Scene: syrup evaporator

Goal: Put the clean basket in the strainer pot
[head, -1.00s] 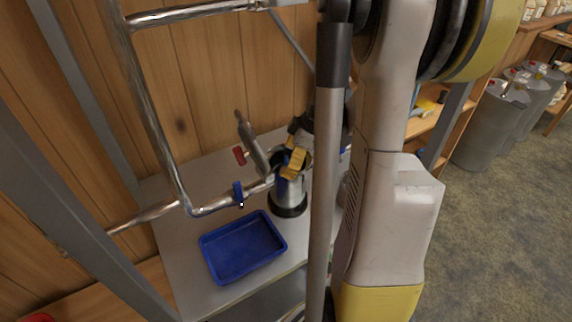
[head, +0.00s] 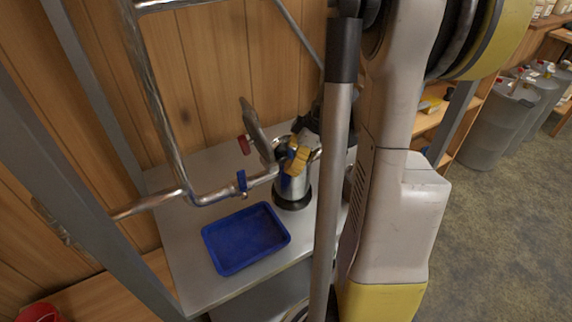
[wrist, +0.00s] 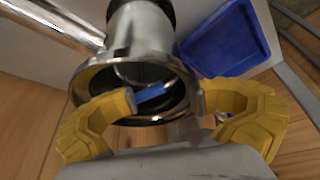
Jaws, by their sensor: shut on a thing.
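The strainer pot (head: 291,188) is an upright shiny metal cylinder with a dark base, joined to the pipework on the bench. Its grey lid (head: 255,128) is swung up on the left. My gripper (head: 297,155), with yellow fingers, is at the pot's mouth. In the wrist view my gripper (wrist: 166,100) has its fingertips over the round opening of the strainer pot (wrist: 143,38). A blue bar, seemingly the handle of the clean basket (wrist: 155,92), shows between the fingertips. My gripper is shut on it. The basket's body is mostly hidden, so its depth in the pot is unclear.
A blue tray (head: 246,238) lies on the bench (head: 190,288) in front of the pot and looks empty. Metal pipes with a blue-handled valve (head: 241,181) run left of the pot. A wooden wall (head: 215,90) stands close behind.

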